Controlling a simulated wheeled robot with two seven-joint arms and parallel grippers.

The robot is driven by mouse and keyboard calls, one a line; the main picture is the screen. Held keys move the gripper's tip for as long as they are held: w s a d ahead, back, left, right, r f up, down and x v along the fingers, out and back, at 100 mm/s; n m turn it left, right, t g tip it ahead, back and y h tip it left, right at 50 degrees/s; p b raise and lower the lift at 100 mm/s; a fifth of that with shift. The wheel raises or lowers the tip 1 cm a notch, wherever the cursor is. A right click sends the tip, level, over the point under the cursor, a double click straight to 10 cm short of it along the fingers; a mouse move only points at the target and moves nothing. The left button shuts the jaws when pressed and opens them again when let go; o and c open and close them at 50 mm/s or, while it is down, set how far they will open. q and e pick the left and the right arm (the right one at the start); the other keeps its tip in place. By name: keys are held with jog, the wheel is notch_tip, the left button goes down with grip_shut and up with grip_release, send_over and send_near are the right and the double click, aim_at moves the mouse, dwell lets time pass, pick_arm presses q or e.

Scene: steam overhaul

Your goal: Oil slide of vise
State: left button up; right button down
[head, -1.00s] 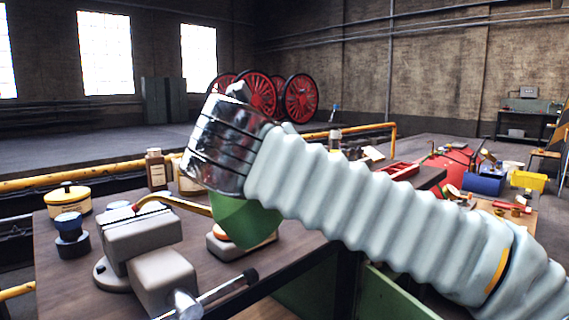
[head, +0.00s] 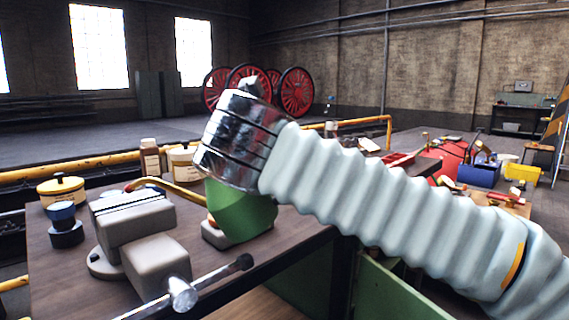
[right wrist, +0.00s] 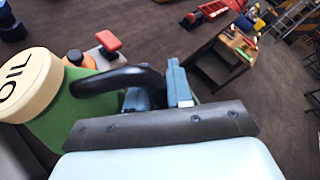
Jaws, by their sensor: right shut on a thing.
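The grey vise (head: 137,222) stands at the left front of the bench, its handle bar toward me. The green oil can (head: 238,212) hangs from my right gripper beyond and right of the vise. Its curved brass spout (head: 180,192) reaches left, with the reddish tip just behind or above the vise jaws; contact is unclear. In the right wrist view, my right gripper (right wrist: 157,96) is shut on the can's black handle, beside the cream lid marked OIL (right wrist: 25,85). In the head view, my metal wrist hides the fingers. My left gripper is out of view.
A dark blue-topped piece (head: 64,224) and a yellow pot (head: 61,190) stand left of the vise. A brown bottle (head: 150,161) and a cream jar (head: 184,166) stand behind it. A yellow railing (head: 60,178) runs behind the bench.

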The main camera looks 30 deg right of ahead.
jog(key=shift+m, duration=0.4)
notch_tip(320, 180, up, 4)
jog(key=shift+s+d+r+p, duration=0.1)
jog(key=shift+p, duration=0.55)
jog(key=shift+w+a+f+m+t+y+b, duration=0.1)
jog(key=shift+f+m+t+y+b, duration=0.1)
jog(key=shift+f+m+y+b, duration=0.5)
jog(key=shift+w+a+f+m+t+y+b, duration=0.1)
jog(key=shift+f+m+t+y+b, duration=0.15)
jog(key=shift+f+m+b, duration=0.4)
